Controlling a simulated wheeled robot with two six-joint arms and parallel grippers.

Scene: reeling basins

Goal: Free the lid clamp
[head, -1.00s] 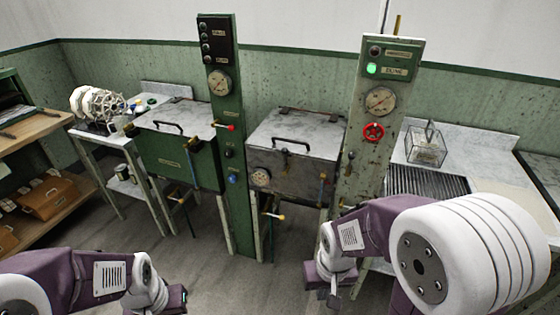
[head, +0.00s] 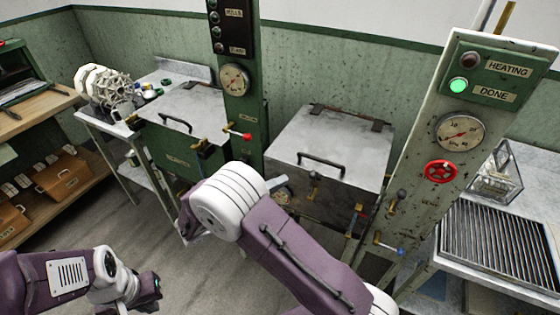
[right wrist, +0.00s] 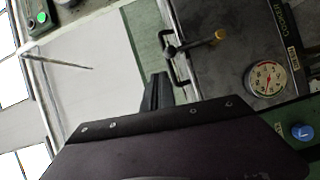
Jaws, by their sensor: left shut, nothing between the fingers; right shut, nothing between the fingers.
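The right-hand basin has a grey metal lid (head: 335,140) lying shut, with a dark bar handle (head: 320,163). The clamp (head: 314,187), a small lever with a brass-brown knob, stands at the lid's front edge. It also shows in the right wrist view (right wrist: 200,42), beside the lid handle (right wrist: 184,82). My right arm reaches across to the basin's front left. My right gripper (head: 279,183) is shut and empty, just left of the clamp and apart from it; its body is hidden behind my wrist. Its dark fingers show in the wrist view (right wrist: 157,93). My left gripper (head: 148,290) is shut and empty, low at the left.
A post (head: 445,150) right of the basin carries a lit green DONE lamp, a gauge and a red valve wheel (head: 441,173). A green post (head: 240,110) stands left, beside another lidded basin (head: 190,105). A blue-knobbed lever (head: 390,246) sticks out low right.

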